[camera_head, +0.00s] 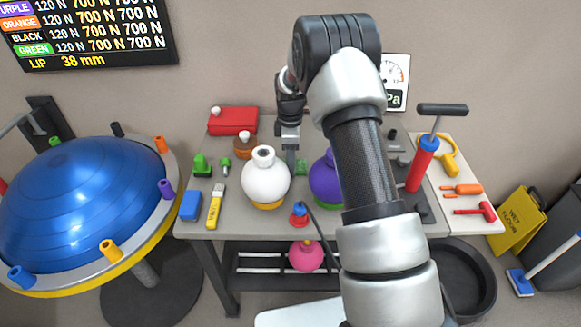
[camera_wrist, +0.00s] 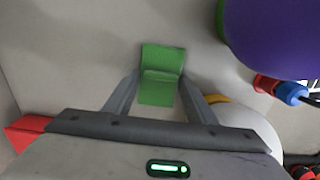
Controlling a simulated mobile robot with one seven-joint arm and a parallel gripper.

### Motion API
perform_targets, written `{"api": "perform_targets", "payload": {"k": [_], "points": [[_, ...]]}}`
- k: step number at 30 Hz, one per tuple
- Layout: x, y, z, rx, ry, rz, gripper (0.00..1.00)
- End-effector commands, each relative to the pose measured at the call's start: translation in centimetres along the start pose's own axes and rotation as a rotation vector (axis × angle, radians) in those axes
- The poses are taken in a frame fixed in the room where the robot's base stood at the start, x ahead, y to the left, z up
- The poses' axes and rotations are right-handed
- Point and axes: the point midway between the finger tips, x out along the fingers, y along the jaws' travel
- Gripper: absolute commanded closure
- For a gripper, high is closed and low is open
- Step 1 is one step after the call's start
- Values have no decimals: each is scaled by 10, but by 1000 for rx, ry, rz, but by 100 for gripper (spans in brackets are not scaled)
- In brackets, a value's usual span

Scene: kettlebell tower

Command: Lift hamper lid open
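I cannot make out a thing that is clearly a hamper or its lid. A dark grey bin (camera_head: 559,246) is cut off at the right edge of the head view, and its top cannot be told. My gripper (camera_head: 291,170) points down over the grey table, behind and between the white round vessel (camera_head: 265,184) and the purple one (camera_head: 324,181). In the wrist view my gripper (camera_wrist: 160,98) has its fingers spread. A green block (camera_wrist: 162,62) lies between and just beyond the fingertips. I cannot tell whether they touch it.
A red case (camera_head: 233,121) lies at the table's back left. A red pump (camera_head: 421,165) stands at the right. A blue dome (camera_head: 85,205) on a ringed stand fills the left. A yellow sign (camera_head: 518,222) stands before the bin. A pink ball (camera_head: 306,256) sits on the lower shelf.

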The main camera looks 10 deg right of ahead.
Motion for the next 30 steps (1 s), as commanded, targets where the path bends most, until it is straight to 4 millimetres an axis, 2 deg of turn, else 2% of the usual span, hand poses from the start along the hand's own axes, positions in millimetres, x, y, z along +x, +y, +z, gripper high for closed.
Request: {"api": "perform_targets", "payload": {"k": [1, 3, 11, 14, 24, 30], "points": [[0, 0, 0, 0, 0, 0, 66], [0, 0, 0, 0, 0, 0, 75], [-6, 0, 0, 0, 1, 2, 75], [-19, 1, 0, 0, 1, 3, 75], [-84, 0, 0, 0, 0, 2, 75], [-102, 0, 0, 0, -1, 1, 75]]}}
